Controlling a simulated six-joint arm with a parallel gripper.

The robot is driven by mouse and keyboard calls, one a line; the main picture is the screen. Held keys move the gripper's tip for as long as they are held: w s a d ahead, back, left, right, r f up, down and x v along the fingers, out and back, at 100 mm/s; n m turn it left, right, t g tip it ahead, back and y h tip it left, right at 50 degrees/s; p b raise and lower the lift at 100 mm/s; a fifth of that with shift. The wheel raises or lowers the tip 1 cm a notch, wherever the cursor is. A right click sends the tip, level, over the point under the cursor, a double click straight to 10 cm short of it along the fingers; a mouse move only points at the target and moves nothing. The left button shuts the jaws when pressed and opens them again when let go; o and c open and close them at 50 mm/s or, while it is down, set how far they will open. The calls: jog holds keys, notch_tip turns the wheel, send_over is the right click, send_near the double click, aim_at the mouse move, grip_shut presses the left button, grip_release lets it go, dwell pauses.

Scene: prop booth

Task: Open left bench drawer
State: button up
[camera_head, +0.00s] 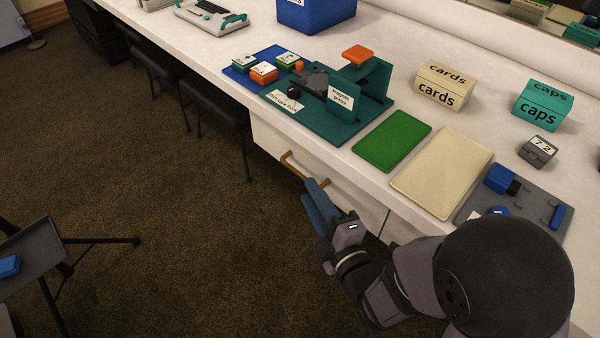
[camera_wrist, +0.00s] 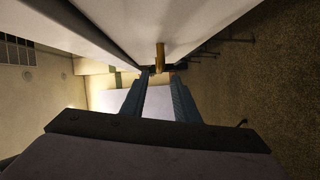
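The left bench drawer (camera_head: 350,197) is a pale front under the white bench top, and it looks flush with the bench. Its brass bar handle (camera_head: 291,166) runs along the front; its right end is close to my fingers. My gripper (camera_head: 310,188) is below the bench edge, by the handle's right end. In the wrist view my gripper (camera_wrist: 161,78) has its two blue fingers apart with nothing between them. The brass handle (camera_wrist: 160,56) shows just beyond the fingertips, lined up with the gap. I cannot tell whether a finger touches it.
A teal fixture (camera_head: 340,120), a green mat (camera_head: 392,141) and a cream mat (camera_head: 442,172) lie on the bench above. Dark stools (camera_head: 215,98) stand left of the drawer. A stand with a tray (camera_head: 35,250) is at lower left. Carpet in front of the drawer is clear.

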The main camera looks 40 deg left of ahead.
aim_at(300, 173)
jog(key=shift+x, duration=3.65)
jog(key=shift+w, duration=0.1)
grip_shut()
